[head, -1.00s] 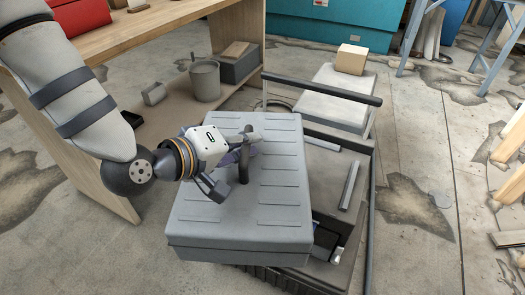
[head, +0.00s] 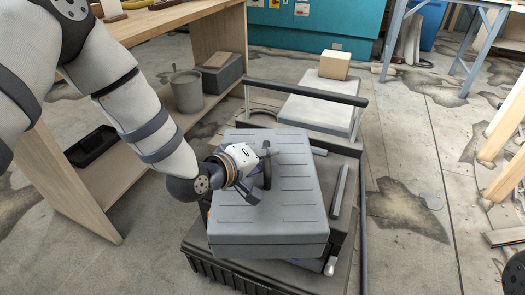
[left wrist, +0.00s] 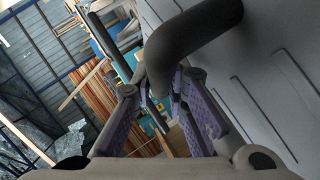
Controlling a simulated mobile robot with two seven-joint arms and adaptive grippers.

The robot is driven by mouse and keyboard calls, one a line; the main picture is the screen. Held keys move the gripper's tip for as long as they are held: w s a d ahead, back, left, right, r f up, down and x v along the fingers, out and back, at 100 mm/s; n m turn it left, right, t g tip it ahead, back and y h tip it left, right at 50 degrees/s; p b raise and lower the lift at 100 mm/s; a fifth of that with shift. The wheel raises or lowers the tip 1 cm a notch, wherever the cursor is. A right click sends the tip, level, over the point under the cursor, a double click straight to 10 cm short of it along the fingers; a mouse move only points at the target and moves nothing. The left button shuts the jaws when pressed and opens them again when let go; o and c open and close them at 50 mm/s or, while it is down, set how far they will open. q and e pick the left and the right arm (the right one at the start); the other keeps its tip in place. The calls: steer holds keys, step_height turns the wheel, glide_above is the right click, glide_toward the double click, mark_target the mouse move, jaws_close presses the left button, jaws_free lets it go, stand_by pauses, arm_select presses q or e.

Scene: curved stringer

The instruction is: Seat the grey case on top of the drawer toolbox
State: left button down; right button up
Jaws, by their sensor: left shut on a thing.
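The grey case (head: 290,205) has a ribbed lid and a dark arched handle (head: 267,172). My left gripper (head: 262,168) is shut on that handle, and the handle bar (left wrist: 195,40) also shows by the fingers in the left wrist view. The dark drawer toolbox (head: 222,273) lies under the case, its ribbed front edge and left side showing past it. The case covers much of the toolbox top and looks slightly turned against it. I cannot tell whether the case touches the toolbox. My right gripper is not seen.
A black push handle (head: 305,91) rises behind the toolbox. Behind it, a small cardboard box (head: 335,65) stands on a pale stand (head: 318,112). A wooden bench (head: 80,190) with a grey pot (head: 187,91) is at left. Open floor lies at right.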

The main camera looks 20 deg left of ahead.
arm_select(q)
steer(key=shift+f, duration=0.8)
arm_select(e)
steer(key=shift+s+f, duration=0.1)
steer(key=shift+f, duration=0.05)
arm_select(q)
steer(key=shift+f, duration=0.1)
steer(key=c, duration=1.6)
jaws_free()
steer(key=shift+s+f, duration=0.1)
steer(key=shift+f, duration=0.05)
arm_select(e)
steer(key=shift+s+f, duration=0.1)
arm_select(q)
step_height(320, 180, up, 5)
steer(key=p, duration=0.2)
glide_above(234, 198)
steer(key=w, duration=0.1)
steer(key=shift+s, duration=0.45)
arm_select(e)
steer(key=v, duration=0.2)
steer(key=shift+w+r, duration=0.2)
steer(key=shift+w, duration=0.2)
